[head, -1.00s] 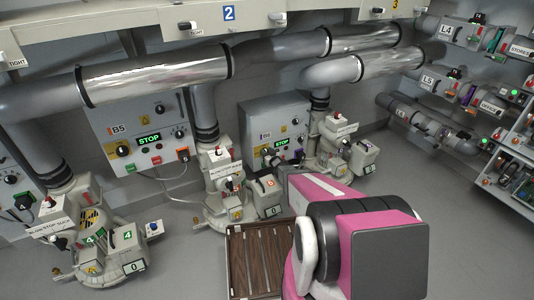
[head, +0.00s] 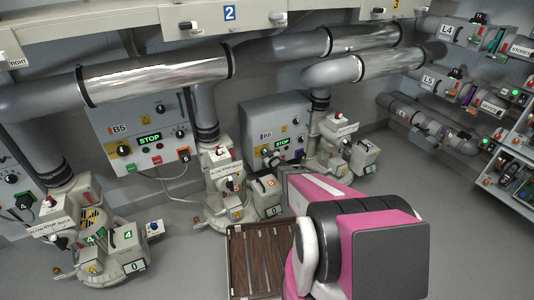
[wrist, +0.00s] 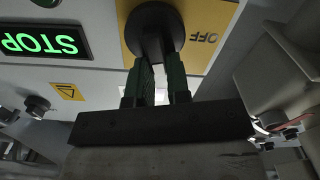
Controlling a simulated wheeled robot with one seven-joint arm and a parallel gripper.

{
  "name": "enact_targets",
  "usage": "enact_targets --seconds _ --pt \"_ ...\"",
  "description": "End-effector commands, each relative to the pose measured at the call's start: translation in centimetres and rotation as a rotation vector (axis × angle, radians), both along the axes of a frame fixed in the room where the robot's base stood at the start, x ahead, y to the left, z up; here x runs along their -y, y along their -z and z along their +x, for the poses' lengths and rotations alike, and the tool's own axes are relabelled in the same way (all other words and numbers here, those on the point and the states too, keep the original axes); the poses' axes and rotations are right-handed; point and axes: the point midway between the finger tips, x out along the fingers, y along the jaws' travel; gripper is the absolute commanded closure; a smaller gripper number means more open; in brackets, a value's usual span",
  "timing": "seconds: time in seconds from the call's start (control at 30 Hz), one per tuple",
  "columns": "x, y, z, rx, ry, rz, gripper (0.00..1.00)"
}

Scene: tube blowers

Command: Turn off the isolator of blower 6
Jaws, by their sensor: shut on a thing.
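The blower 6 control box (head: 272,120) stands on the back wall in the head view, with a green STOP display. In the wrist view this display (wrist: 45,44) appears upside down. The isolator is a round black knob (wrist: 153,22) on a yellow plate (wrist: 200,60) marked OFF. My gripper (wrist: 159,72) is shut on the knob, with its two dark green fingers on either side of the knob's grip. The fingers hide part of the knob, and its pointer position cannot be told. In the head view my pink arm reaches towards the box.
The blower 5 box (head: 145,135) is to the left, with its own STOP display. Blower machinery (head: 225,185) stands on the floor in front of the boxes. Large grey pipes (head: 160,72) run above. A shelf rack (head: 510,165) is at the right. Floor is clear at lower right.

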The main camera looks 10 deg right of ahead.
Motion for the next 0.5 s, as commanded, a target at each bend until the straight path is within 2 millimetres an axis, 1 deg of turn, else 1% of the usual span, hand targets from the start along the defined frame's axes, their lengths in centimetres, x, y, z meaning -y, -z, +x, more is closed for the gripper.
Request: enact_targets --seconds 0.2,0.5 --pt "-0.3 0.16 -0.16 0.039 0.0 -0.124 1.0" --pt "-0.5 0.28 -0.22 0.069 0.0 -0.216 1.0"
